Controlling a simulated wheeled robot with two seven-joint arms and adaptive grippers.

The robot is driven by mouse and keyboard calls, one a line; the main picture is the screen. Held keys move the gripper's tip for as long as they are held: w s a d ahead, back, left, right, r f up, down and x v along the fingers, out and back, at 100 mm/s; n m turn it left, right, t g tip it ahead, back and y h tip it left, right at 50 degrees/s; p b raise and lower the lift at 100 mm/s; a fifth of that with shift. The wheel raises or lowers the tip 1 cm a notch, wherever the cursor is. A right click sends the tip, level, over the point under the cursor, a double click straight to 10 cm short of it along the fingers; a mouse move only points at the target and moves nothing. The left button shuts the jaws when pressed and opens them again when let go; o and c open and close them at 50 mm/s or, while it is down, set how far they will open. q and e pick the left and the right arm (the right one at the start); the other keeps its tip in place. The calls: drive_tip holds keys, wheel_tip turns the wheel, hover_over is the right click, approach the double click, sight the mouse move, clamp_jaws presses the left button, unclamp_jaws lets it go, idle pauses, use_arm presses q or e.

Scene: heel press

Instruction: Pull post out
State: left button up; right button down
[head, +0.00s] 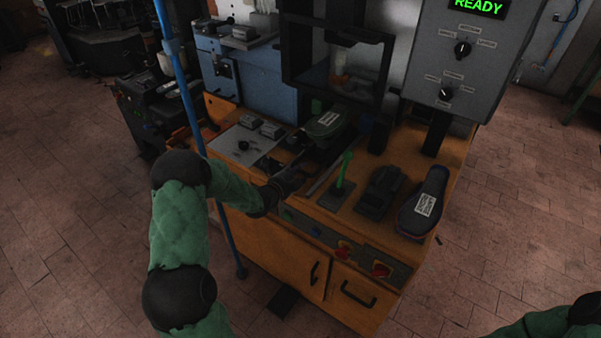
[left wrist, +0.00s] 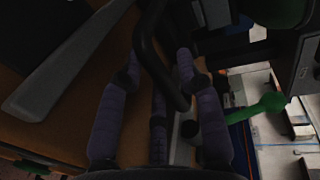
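My left gripper (head: 288,182) is at the front edge of the press bench, left of a green lever (head: 345,172). In the left wrist view its fingers (left wrist: 158,75) are spread around a black curved bar (left wrist: 152,40), with a gap on the sides. I cannot tell whether any finger touches the bar. A green shoe form with a white label (head: 327,121) sits on a dark support behind the gripper, under the press frame. The post itself is dark and partly hidden by my gripper. My right gripper is out of view; only part of my right arm shows.
A dark shoe (head: 424,204) and a black block (head: 380,192) lie right of the lever. A metal plate with small parts (head: 247,140) is on the left. A blue upright pole (head: 188,95) stands close to my left arm. The control box (head: 467,55) reads READY.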

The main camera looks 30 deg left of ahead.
use_arm(q)
clamp_jaws()
drive_tip(key=f+b+v, duration=0.3)
drive_tip(key=v, duration=1.3)
drive_tip(key=shift+s+f+b, duration=0.25)
drive_tip(key=shift+s+b, duration=0.05)
drive_tip(key=shift+d, duration=0.15)
